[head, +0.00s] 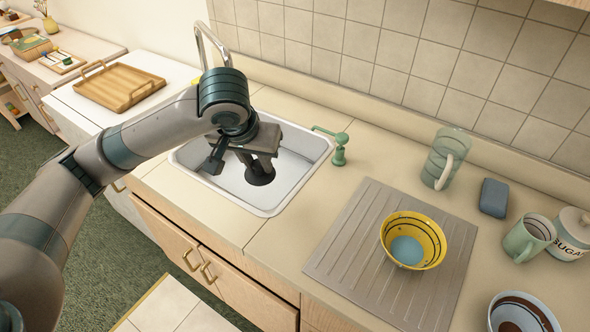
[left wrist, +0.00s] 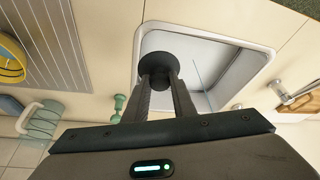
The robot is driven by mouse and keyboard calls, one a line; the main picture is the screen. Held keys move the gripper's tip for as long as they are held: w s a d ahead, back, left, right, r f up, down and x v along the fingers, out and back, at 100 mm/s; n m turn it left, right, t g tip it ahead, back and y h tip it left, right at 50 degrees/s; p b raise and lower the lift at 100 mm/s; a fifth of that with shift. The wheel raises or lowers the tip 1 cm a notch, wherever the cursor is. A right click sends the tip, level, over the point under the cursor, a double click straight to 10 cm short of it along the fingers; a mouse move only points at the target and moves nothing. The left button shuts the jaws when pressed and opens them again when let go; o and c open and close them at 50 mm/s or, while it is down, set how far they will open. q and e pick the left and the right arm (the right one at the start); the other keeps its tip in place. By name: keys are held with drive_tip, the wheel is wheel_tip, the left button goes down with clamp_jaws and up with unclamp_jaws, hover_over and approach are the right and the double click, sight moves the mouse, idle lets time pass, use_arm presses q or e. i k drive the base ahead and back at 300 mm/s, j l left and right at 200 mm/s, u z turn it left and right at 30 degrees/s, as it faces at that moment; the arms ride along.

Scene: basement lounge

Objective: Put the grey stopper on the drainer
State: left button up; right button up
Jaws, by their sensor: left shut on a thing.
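The dark grey round stopper (head: 260,174) is at the fingertips of my left gripper (head: 262,160), over the sink (head: 292,178). In the left wrist view the stopper (left wrist: 158,66) sits between the two fingertips, which are shut on it. I cannot tell whether it touches the sink floor. The grey ribbed drainer (head: 340,250) lies flat on the counter to the right of the sink. A yellow bowl (head: 428,238) with a blue inside bottom stands on the drainer's right part. The drainer's left and front parts are bare. My right gripper is not in view.
A green soap pump (head: 339,150) stands between sink and drainer. A glass jug (head: 443,158), a blue-grey block (head: 494,198), a green mug (head: 528,238), a sugar jar (head: 570,232) and a bowl (head: 520,314) stand around the drainer. The tap (head: 212,44) arches behind the sink.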

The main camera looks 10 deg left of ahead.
sight(355, 268)
drive_tip(key=k+z, duration=0.35)
drive_tip(key=k, duration=0.2)
drive_tip(key=k+l+z, duration=0.15)
drive_tip(key=k+z, duration=0.25)
drive_tip(key=k, duration=0.15)
drive_tip(key=k+l+z, duration=0.35)
drive_tip(key=k, duration=0.15)
